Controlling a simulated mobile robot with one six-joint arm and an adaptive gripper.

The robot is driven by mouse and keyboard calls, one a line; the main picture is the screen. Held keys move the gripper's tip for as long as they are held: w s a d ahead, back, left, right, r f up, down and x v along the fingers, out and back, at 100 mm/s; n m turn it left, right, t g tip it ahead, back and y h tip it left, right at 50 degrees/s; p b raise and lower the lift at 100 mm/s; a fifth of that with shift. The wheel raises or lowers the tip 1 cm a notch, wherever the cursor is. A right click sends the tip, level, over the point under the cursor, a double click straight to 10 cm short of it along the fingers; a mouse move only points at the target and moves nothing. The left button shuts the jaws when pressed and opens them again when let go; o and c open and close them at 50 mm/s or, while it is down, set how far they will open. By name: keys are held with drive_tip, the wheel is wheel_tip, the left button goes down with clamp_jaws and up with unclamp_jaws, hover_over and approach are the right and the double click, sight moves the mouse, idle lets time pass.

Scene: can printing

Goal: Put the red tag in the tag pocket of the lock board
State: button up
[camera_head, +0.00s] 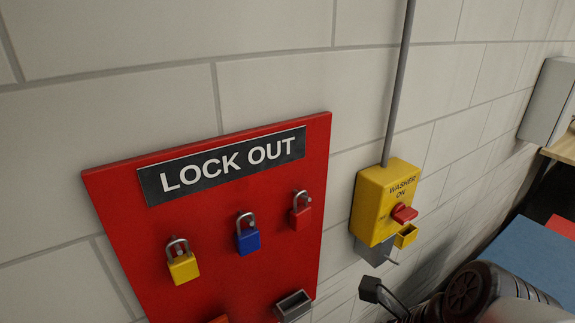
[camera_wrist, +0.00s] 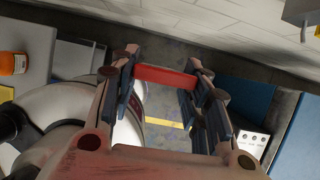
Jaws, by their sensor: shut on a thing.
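The red lock board (camera_head: 120,205) with its LOCK OUT sign hangs on the wall in the head view. A grey open-topped pocket (camera_head: 293,305) sits low on its right side; I take it for the tag pocket. My gripper (camera_wrist: 163,72) is shut on the red tag (camera_wrist: 165,78), which spans its two fingers in the wrist view. In the head view, part of my gripper (camera_head: 383,294) shows at the bottom, to the right of the board and apart from it. The tag cannot be made out there.
Yellow (camera_head: 183,268), blue (camera_head: 248,239) and red (camera_head: 300,216) padlocks hang on the board. A yellow WASHER switch box (camera_head: 378,205) with a red knob juts from the wall to the right, below a grey conduit (camera_head: 399,80). An orange bottle (camera_wrist: 13,63) shows in the wrist view.

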drive_tip(key=w+a+p, duration=1.1)
drive_tip(key=w+p, duration=0.2)
drive_tip(key=w, duration=0.3)
wheel_tip(320, 180, down, 7)
drive_tip(key=b, duration=0.5)
drive_tip(key=shift+r+b, duration=0.15)
drive_tip(key=shift+b, duration=0.15)
drive_tip(key=shift+w+a+f, duration=0.1)
drive_tip(key=shift+w+f, duration=0.1)
drive_tip(key=shift+f, duration=0.05)
drive_tip(key=shift+w+r, duration=0.1)
drive_tip(key=shift+r, duration=0.05)
drive_tip(key=o, duration=1.1)
drive_tip(key=shift+f, duration=0.2)
drive_tip(key=shift+c, duration=0.2)
